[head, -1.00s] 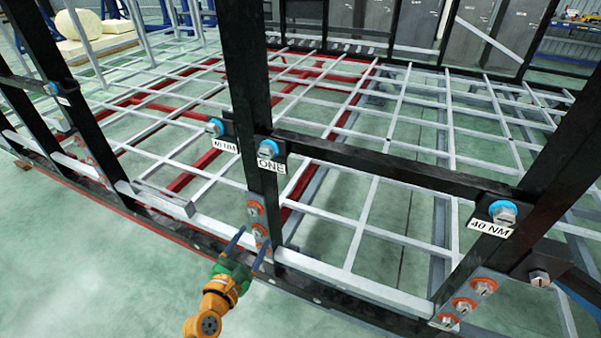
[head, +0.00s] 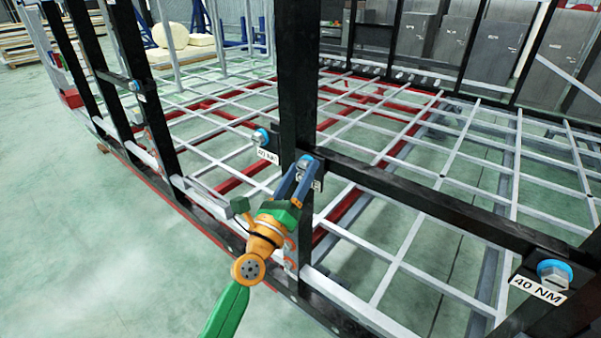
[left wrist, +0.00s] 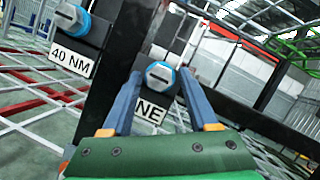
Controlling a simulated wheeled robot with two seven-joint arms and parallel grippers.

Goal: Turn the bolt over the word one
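The bolt over the word one (head: 304,162) has a grey slotted head with a blue ring and sits on a black upright post. In the left wrist view this bolt (left wrist: 160,75) shows between my two finger ends. The white label under it (left wrist: 150,110) shows only "NE"; a finger covers the rest. My left gripper (head: 300,172) is open, with its blue fingers pointing up at the bolt, one on each side. It also shows in the left wrist view (left wrist: 161,84). I cannot tell whether the fingers touch the bolt. My right gripper is not in view.
A similar bolt (head: 261,137) with a "40 NM" label sits left of the post, and it also shows in the wrist view (left wrist: 70,17). Another "40 NM" bolt (head: 554,273) is at the right. Black rails and a grey and red frame grid lie behind. Open floor is at left.

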